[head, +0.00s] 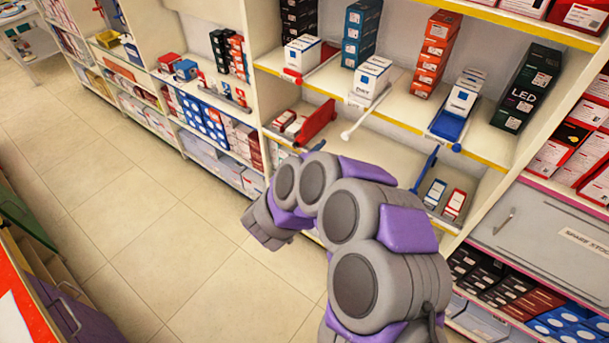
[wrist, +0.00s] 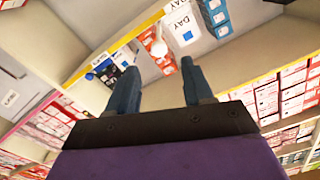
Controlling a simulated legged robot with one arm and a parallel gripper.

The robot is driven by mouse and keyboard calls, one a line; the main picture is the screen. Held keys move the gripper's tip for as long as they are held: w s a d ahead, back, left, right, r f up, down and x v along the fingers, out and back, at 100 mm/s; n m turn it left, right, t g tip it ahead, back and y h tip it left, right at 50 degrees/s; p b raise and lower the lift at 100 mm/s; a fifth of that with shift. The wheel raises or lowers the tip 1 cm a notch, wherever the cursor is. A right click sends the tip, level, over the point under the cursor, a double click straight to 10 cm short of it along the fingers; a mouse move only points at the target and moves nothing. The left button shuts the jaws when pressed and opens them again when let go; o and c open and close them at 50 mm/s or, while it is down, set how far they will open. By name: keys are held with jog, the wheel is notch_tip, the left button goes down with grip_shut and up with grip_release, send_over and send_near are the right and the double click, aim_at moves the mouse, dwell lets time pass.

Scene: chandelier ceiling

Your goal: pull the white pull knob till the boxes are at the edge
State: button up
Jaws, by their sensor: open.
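The white pull knob (head: 345,135) sticks out past the shelf's front edge on a white rod in the head view. The rod leads to a tray with white boxes (head: 370,80) standing behind the edge. In the wrist view the boxes (wrist: 183,27) marked DAY show at the top, with a white round shape, likely the knob (wrist: 158,48), beside them. My gripper (wrist: 159,68) is open and empty, its two dark blue fingers apart and pointing toward the shelf below the knob.
A red pusher (head: 293,76) with white boxes is to the left, and a blue tray (head: 447,125) with white boxes to the right. Orange boxes (head: 435,55) stand between. A red divider (head: 317,121) and blue divider (head: 426,168) are on the shelf below. The floor (head: 130,190) is clear.

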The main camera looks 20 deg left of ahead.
jog(key=v, duration=1)
jog(key=shift+s+a, duration=0.2)
jog(key=shift+s, duration=0.05)
